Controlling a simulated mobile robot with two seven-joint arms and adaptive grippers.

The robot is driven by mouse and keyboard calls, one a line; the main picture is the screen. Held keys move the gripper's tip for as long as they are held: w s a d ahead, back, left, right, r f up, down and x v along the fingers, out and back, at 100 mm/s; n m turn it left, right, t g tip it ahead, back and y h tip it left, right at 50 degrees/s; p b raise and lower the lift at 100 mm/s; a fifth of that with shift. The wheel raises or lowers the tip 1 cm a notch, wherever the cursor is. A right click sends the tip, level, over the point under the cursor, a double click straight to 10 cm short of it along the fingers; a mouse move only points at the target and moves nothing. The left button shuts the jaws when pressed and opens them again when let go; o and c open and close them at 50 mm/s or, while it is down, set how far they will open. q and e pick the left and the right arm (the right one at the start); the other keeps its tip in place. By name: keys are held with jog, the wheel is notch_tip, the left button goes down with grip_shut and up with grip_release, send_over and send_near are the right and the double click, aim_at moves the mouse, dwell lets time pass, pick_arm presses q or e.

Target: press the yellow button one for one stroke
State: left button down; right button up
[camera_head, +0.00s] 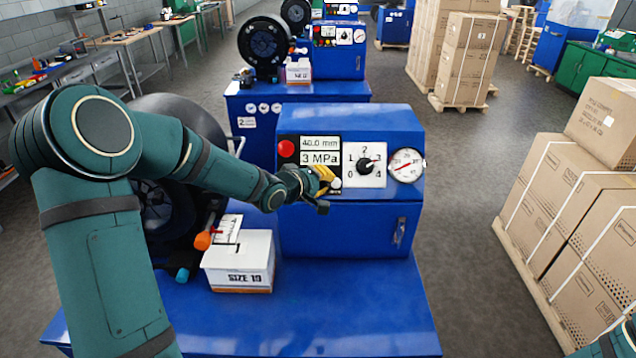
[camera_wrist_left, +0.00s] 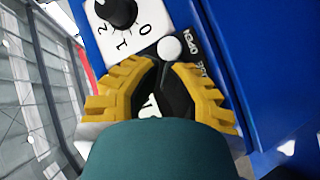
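The crimper's control panel (camera_head: 325,143) on the blue cabinet has a red button, a display reading 40.0 mm and 3 MPa, a dial and a gauge. My left gripper (camera_head: 328,181), with yellow fingers, is at the panel's lower edge, below the display. In the left wrist view the left gripper (camera_wrist_left: 167,70) looks shut, its fingertips together just below a pale round button (camera_wrist_left: 170,48) beside an OPEN label. I cannot tell whether they touch the panel. I see no yellow button in either view; the gripper covers part of the panel. My right gripper is out of view.
A white SIZE 19 box (camera_head: 240,263) stands on the blue bench (camera_head: 330,318), left of the cabinet. The dial (camera_head: 365,164) and gauge (camera_head: 406,165) are right of my gripper. Similar machines stand behind. Strapped cartons (camera_head: 570,200) are at the right.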

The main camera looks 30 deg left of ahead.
pick_arm(q)
jog(key=s+r, duration=0.1)
jog(key=s+d+r+p, duration=0.1)
jog(key=s, duration=0.1)
jog(key=shift+s+d+r, duration=0.4)
dwell(0.9)
